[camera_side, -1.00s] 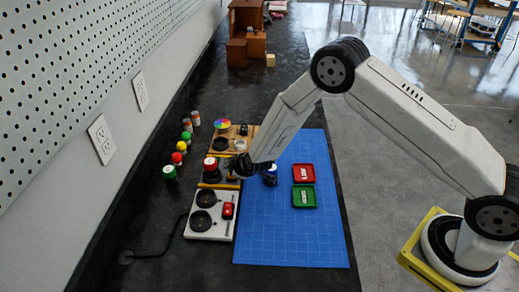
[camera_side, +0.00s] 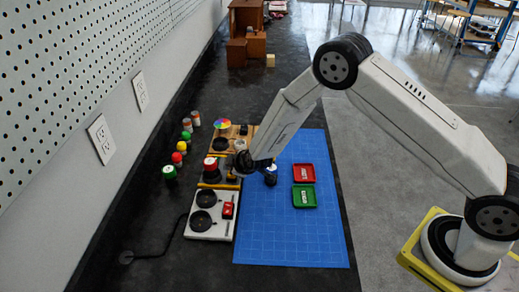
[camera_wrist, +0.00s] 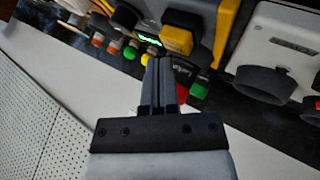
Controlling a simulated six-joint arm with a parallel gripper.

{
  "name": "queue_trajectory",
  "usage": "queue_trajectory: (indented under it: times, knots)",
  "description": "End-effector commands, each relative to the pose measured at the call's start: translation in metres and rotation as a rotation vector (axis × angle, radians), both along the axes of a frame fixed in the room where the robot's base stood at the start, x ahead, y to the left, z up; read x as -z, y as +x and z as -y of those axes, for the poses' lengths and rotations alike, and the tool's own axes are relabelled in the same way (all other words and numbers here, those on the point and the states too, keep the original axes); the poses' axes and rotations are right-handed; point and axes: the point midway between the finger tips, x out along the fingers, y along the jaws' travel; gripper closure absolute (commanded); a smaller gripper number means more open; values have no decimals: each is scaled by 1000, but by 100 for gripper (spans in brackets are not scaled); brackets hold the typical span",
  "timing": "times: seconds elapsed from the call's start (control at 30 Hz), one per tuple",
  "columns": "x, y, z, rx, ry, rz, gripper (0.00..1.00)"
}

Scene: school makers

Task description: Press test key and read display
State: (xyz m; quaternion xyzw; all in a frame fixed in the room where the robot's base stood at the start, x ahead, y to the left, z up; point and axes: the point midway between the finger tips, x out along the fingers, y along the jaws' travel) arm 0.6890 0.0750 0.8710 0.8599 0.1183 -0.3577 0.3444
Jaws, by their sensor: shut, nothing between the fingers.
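My gripper (camera_side: 242,164) is shut and empty, over the middle station with the yellow edge (camera_side: 229,186). In the wrist view its closed fingers (camera_wrist: 162,64) point toward a yellow block (camera_wrist: 180,38) that looks like a key; I cannot tell if they touch it. Small lit green characters, seemingly a display (camera_wrist: 149,39), show left of the yellow block, too small and slanted to read.
A white box (camera_side: 222,226) with black round parts and a red switch (camera_side: 228,210) is in front. The blue mat (camera_side: 290,241) holds a red tray (camera_side: 313,172) and a green tray (camera_side: 314,196). Several coloured cylinders line the wall side. The mat's front is clear.

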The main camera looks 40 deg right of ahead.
Motion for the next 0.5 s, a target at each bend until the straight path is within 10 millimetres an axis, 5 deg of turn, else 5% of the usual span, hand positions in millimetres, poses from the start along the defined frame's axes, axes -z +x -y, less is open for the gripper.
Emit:
queue_trajectory:
  times: [0.5]
  knots:
    - [-8, 0, 0, 1, 1, 0, 100]
